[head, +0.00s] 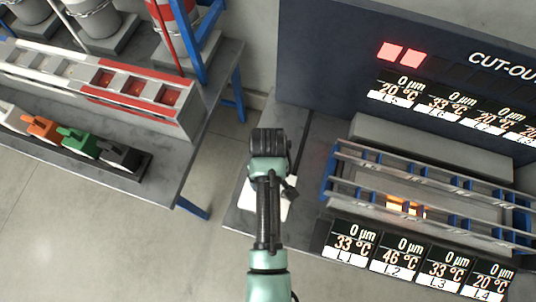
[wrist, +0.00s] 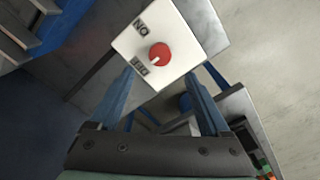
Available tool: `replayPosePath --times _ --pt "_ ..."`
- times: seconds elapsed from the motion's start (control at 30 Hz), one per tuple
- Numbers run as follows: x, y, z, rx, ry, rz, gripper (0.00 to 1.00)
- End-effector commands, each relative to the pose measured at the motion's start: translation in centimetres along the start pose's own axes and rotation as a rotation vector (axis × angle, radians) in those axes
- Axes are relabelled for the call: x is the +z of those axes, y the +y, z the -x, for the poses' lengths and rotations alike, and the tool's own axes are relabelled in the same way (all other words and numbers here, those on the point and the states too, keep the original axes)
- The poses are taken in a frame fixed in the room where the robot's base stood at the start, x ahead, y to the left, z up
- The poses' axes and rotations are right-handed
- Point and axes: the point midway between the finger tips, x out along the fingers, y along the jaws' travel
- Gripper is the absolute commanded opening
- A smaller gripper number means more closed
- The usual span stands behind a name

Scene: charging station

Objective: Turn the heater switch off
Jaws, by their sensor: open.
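The heater switch (wrist: 160,54) is a round red knob on a white plate (wrist: 178,27) in the wrist view. ON is printed at the plate's upper left and OFF at its lower left. I cannot tell for sure which label the knob points to. My gripper (wrist: 161,72) is open, with its two blue fingers apart and nothing between them. The knob appears ahead of the fingertips, roughly centred between them, with no visible contact. In the head view, a white plate (head: 284,211) shows partly from under my arm, which hides the knob and the fingertips.
A grey bench carries a rack with blue brackets (head: 328,184) and an orange glowing part (head: 405,208). Temperature displays (head: 397,258) stand in front, and a dark panel (head: 340,45) with two lit red squares stands behind. A second table (head: 215,95) is at left, with floor between.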

Motion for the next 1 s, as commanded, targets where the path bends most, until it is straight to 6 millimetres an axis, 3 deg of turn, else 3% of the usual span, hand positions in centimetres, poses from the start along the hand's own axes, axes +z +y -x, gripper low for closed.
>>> replayPosePath --times 0.1,0.3,1.0 --pt "-0.1 0.0 2.0 0.002 0.004 0.0 0.81" --pt "0.0 0.0 4.0 0.001 0.001 0.0 0.81" --pt "0.0 0.0 4.3 0.0 0.0 0.001 0.81"
